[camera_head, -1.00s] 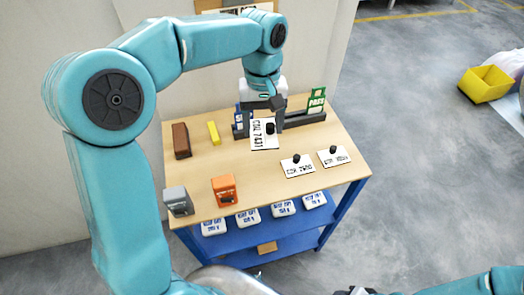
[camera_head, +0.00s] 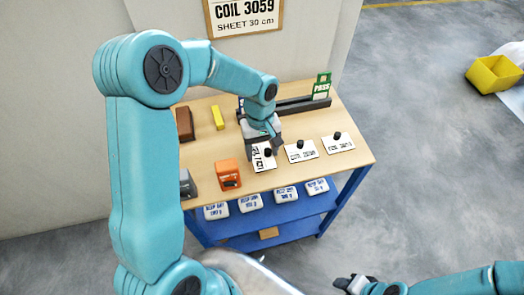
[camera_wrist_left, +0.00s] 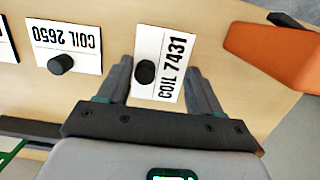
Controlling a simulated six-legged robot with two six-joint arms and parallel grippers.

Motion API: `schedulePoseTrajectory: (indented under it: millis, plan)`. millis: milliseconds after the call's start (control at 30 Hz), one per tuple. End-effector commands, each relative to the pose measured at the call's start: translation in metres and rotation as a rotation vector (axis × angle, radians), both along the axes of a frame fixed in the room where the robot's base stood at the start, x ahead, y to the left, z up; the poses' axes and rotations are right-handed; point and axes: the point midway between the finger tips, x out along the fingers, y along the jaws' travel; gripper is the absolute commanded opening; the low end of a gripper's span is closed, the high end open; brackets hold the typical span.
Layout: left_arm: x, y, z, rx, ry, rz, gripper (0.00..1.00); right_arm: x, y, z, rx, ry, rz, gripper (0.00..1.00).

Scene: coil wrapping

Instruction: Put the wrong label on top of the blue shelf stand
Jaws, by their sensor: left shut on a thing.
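In the left wrist view the label (camera_wrist_left: 172,45) lies between the fingers (camera_wrist_left: 158,78). It is at or just above the top; contact is hard to tell. The "COIL 2650" label (camera_head: 302,155) lies to its right, with another knobbed label (camera_head: 338,147) beyond. My right gripper (camera_head: 352,284) is at the bottom edge, its jaws unclear.
A wall sign (camera_head: 245,15) reads "COIL 3059". A dark rail (camera_head: 300,105) with a green "PASS" card (camera_head: 322,87) stands at the back. An orange device (camera_head: 228,174), a grey one (camera_head: 187,184), a brown block (camera_head: 184,123) and a yellow bar (camera_head: 217,117) stand left. White packs (camera_head: 285,194) fill the lower shelf.

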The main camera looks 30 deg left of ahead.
Motion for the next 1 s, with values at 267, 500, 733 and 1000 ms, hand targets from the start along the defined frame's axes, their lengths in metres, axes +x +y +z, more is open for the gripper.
schedulePoseTrajectory:
  millis: [267, 500, 733, 1000]
  plan:
    - [0.0, 0.0, -0.017, 0.001, -0.001, 0.0, 0.34, 0.0, 0.0, 0.002, 0.0, 0.0, 0.0, 0.43]
    - [0.0, 0.0, -0.022, 0.001, -0.001, -0.001, 0.34, 0.0, 0.0, -0.003, 0.0, 0.0, 0.0, 0.43]
    - [0.0, 0.0, -0.02, 0.001, -0.001, -0.001, 0.9, 0.0, 0.0, -0.002, 0.0, 0.0, 0.0, 0.43]
    - [0.001, 0.0, -0.012, 0.001, -0.004, -0.001, 0.9, 0.0, 0.0, 0.001, 0.0, 0.0, 0.0, 0.43]
